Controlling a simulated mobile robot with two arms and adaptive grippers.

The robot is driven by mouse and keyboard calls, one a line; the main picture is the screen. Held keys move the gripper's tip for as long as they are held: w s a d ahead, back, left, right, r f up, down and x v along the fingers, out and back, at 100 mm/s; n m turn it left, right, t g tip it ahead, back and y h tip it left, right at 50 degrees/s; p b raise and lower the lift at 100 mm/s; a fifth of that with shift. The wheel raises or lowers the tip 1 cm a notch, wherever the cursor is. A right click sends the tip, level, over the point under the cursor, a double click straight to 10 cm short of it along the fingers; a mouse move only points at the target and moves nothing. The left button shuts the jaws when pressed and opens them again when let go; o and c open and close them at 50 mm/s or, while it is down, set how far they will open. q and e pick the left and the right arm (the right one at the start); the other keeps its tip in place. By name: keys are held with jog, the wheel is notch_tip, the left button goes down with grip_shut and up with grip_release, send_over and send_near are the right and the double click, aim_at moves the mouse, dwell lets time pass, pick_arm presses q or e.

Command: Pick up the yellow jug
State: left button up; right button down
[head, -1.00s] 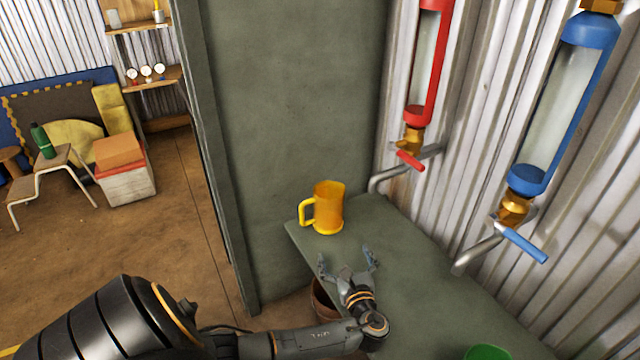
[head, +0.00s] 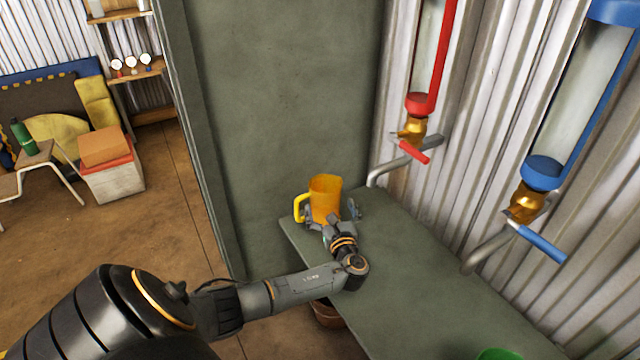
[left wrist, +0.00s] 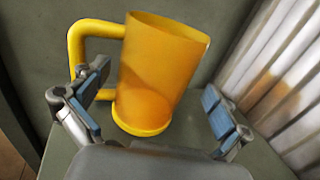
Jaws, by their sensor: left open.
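The yellow jug (head: 325,198) stands upright at the far end of the green-grey table, with its handle on the left. In the left wrist view the jug (left wrist: 158,75) rises between the two blue-padded fingers. My left gripper (head: 333,213) is open around the lower part of the jug; it also shows in the left wrist view (left wrist: 155,112). The left finger is near the handle's lower end; whether it touches is unclear. The right finger is apart from the jug's body. My right gripper is not in view.
The table (head: 400,270) is mostly clear. A green container (head: 497,354) stands at its near edge. A red tap handle (head: 413,151) and a blue tap handle (head: 540,244) stick out from the corrugated wall on the right. A grey panel (head: 280,120) stands behind the jug.

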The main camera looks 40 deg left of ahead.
aim_at(322, 187)
pick_arm(q)
jog(key=b+x, duration=0.1)
jog(key=x, duration=0.3)
jog(key=shift+w+a+r, duration=0.1)
jog(key=shift+a, duration=0.35)
jog(key=shift+c, duration=0.4)
jog(key=c, duration=1)
jog(key=shift+c, duration=0.2)
jog(key=shift+r, duration=0.15)
